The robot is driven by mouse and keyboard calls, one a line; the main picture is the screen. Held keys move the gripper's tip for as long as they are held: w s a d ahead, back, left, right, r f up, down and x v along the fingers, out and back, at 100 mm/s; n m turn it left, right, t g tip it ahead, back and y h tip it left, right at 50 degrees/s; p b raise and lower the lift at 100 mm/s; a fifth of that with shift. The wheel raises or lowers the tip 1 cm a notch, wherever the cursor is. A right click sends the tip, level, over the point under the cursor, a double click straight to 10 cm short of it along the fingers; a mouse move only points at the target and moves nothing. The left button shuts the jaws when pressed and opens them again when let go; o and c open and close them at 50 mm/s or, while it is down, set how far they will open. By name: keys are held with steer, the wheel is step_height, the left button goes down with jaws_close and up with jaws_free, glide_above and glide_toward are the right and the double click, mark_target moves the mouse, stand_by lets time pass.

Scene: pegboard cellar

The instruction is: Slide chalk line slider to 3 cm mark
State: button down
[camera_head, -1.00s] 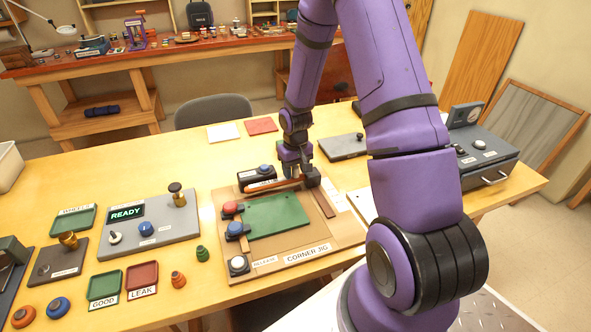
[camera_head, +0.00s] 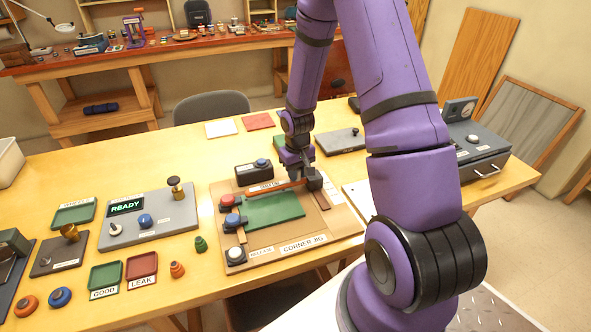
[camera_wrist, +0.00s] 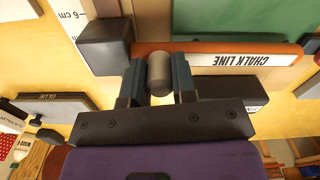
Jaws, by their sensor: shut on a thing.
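The chalk line slider is an orange bar with a white CHALK LINE label (camera_wrist: 246,60). In the head view the slider (camera_head: 272,187) lies across the corner jig (camera_head: 283,253), along the back edge of the green plate (camera_head: 275,211). My gripper (camera_wrist: 157,70) is shut on a grey round knob (camera_wrist: 159,74) at the bar. In the head view my gripper (camera_head: 294,172) is at the slider's right part, and the knob is hidden. A white scale (camera_wrist: 71,18) shows a 6 cm mark near a dark block (camera_wrist: 104,45); I cannot tell the slider's exact reading.
Red (camera_head: 228,201) and blue (camera_head: 234,222) knobs sit on the jig's left side. A READY panel (camera_head: 148,218) stands left.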

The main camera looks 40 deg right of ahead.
steer(key=c, duration=0.9)
jaws_free()
step_height(320, 180, up, 10)
steer(key=shift+r, duration=0.45)
